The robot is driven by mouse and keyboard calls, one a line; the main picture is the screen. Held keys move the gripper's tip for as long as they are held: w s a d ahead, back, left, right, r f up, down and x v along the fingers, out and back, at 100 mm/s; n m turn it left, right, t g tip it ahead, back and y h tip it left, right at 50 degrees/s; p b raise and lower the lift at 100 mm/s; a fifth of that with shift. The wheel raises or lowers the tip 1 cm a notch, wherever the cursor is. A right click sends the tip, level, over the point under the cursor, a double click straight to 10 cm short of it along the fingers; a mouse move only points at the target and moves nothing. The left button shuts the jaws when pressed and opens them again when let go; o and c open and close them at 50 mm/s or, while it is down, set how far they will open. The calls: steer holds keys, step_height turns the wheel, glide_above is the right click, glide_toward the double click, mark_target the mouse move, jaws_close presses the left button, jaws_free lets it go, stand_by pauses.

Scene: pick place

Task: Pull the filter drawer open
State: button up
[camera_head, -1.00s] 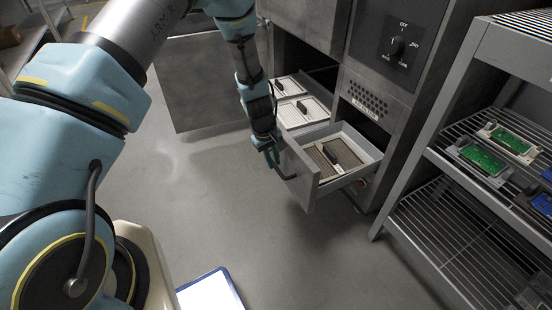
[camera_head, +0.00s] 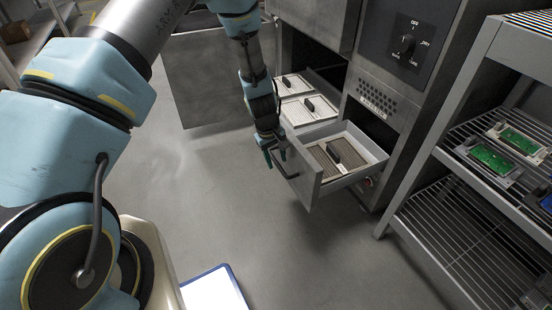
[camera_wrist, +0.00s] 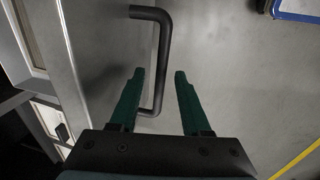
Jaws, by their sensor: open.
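The filter drawer (camera_head: 318,184) is pulled out of the grey cabinet, and a brownish filter panel with a dark handle (camera_head: 334,153) lies inside it. The drawer's dark bar handle (camera_head: 287,172) is on its front face. In the wrist view the handle (camera_wrist: 163,58) runs between the two green fingers of my gripper (camera_wrist: 159,74), apart from the right finger and close to the left one. My gripper (camera_head: 276,154) is open at the drawer front in the head view. How deep the handle sits between the fingers is hard to tell.
Two white filter panels (camera_head: 304,109) sit in the cabinet behind the drawer. An open cabinet door (camera_head: 207,80) stands at left. A wire shelf (camera_head: 455,212) with green circuit boards (camera_head: 494,159) is at right. A blue-edged white panel (camera_head: 213,292) is low in front. The floor between is clear.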

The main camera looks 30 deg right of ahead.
step_height(320, 180, up, 11)
steer(key=a+p, duration=0.1)
steer(key=a, duration=0.1)
steer(key=shift+f, duration=0.2)
steer(key=shift+w, duration=0.1)
stand_by(0.4)
steer(key=w+a+r, duration=0.4)
steer(key=a+r, duration=0.3)
steer(key=a, duration=0.2)
steer(key=s+a+r+t+y, duration=0.15)
steer(key=a+r, duration=0.25)
steer(key=a, duration=0.5)
steer(key=s+a+r, duration=0.2)
steer(key=a+r, duration=0.2)
steer(key=a, duration=0.6)
steer(key=s+a+r+y, duration=0.15)
steer(key=a+r, duration=0.25)
steer(key=a, duration=0.5)
step_height(320, 180, up, 16)
steer(key=h+p, duration=0.1)
steer(key=p, duration=1.5)
steer(key=shift+d+r+m+p, duration=0.2)
steer(key=shift+d+m+p, duration=0.1)
steer(key=shift+p, duration=0.05)
